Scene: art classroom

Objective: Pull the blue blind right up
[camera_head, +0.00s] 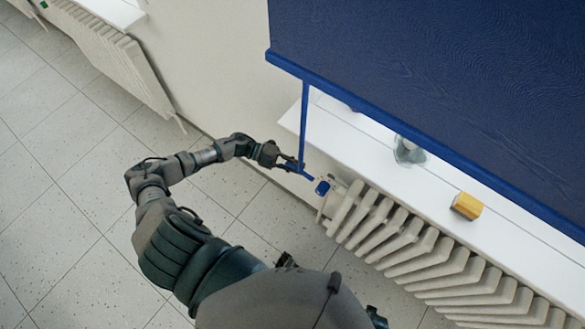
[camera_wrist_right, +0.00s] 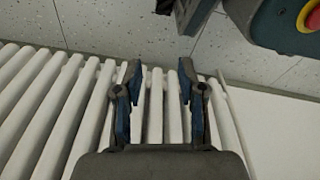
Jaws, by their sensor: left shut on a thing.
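The blue blind (camera_head: 430,75) hangs over the window at the upper right in the head view, its lower bar (camera_head: 400,132) just above the white sill. A blue pull strap (camera_head: 304,110) hangs from near the bar's left end. My left gripper (camera_head: 301,170) is shut on the strap's lower part, beside the radiator's near-left end. A small blue piece (camera_head: 322,188) shows just past the fingertips; I cannot tell whether it belongs to the strap. My right gripper (camera_wrist_right: 160,82) is open and empty over the radiator ribs in the right wrist view.
The white radiator (camera_head: 420,250) runs under the sill (camera_head: 400,175). A yellow block (camera_head: 466,205) and a clear glass (camera_head: 408,150) stand on the sill. A second radiator (camera_head: 110,50) is at the upper left. The tiled floor (camera_head: 70,190) at left is clear.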

